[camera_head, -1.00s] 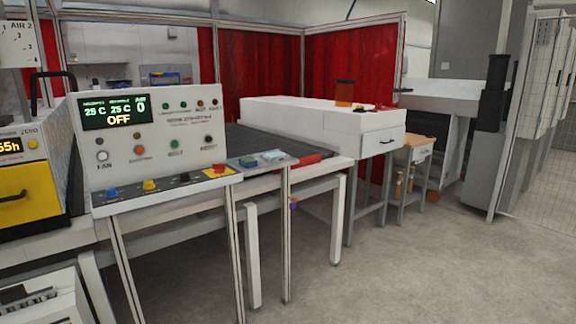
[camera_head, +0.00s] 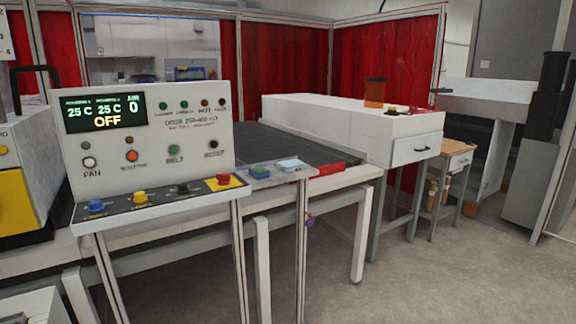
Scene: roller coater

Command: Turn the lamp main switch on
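No switch in the camera_head view can be read as the lamp main switch. A grey control panel (camera_head: 150,135) stands at left. Its display (camera_head: 104,112) reads 25 C twice, AIR 0 and OFF. Buttons labelled FAN, BELT and RESET run along its lower face, with small indicators above. Its sloped ledge carries a blue knob (camera_head: 96,206), a yellow knob (camera_head: 140,197), a black knob (camera_head: 182,188) and a red button (camera_head: 223,179) on a yellow plate. Neither gripper is in view.
A dark conveyor bed (camera_head: 270,143) runs behind the panel to the white housing. Metal legs (camera_head: 303,250) stand below. A small wooden-topped table (camera_head: 452,155) is at right. Red curtains (camera_head: 285,60) hang behind. Grey floor (camera_head: 430,280) is clear at front right.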

